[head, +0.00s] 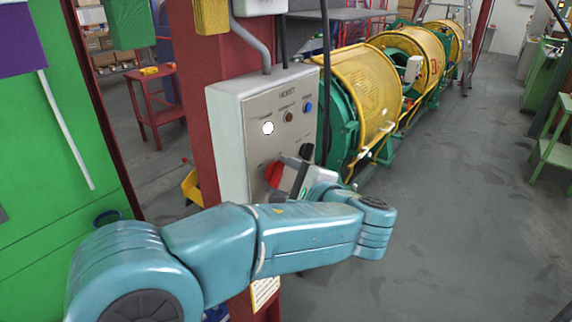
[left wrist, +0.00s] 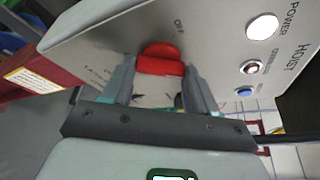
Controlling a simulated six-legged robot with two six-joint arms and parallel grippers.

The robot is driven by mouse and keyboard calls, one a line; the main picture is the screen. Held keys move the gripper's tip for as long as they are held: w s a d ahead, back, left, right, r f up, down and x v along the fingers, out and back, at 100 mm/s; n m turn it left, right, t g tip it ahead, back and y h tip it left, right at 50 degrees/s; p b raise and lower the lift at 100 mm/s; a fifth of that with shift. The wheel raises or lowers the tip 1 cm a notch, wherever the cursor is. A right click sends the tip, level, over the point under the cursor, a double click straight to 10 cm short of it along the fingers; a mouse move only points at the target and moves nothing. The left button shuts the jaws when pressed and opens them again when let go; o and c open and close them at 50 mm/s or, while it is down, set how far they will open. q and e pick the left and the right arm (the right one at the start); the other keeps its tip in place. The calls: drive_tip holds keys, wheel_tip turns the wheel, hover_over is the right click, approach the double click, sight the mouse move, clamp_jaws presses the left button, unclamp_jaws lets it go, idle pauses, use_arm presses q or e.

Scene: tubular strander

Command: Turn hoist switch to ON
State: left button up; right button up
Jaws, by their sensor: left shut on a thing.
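The hoist control box (head: 242,115) is a light grey panel on a dark red column, with HOIST lettering at its top. Its red switch knob (head: 273,172) sits low on the front face; in the left wrist view the red knob (left wrist: 160,58) is between my fingers, near the OFF lettering. My left gripper (head: 290,175) is at the panel, shut on the red knob; its two fingers (left wrist: 160,82) flank the knob. A white POWER lamp (head: 267,128) looks lit. A black knob (head: 306,151) is right of the gripper. My right gripper is not in view.
Small red and blue round fittings (head: 308,107) sit above on the panel. A conduit (head: 255,45) enters the box top. Yellow-guarded strander drums (head: 365,80) stand behind to the right. A green panel (head: 55,170) is at left. Grey floor (head: 440,220) is open at right.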

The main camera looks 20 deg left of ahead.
use_arm(q)
drive_tip(key=shift+r+m+g+p, duration=0.1)
drive_tip(key=shift+m+g+p, duration=0.5)
drive_tip(key=shift+m+p, duration=0.4)
drive_tip(key=o, duration=1.1)
drive_tip(key=shift+w, duration=0.1)
drive_tip(key=shift+c, duration=0.2)
drive_tip(key=v, duration=1.6)
drive_tip(key=shift+s, duration=0.2)
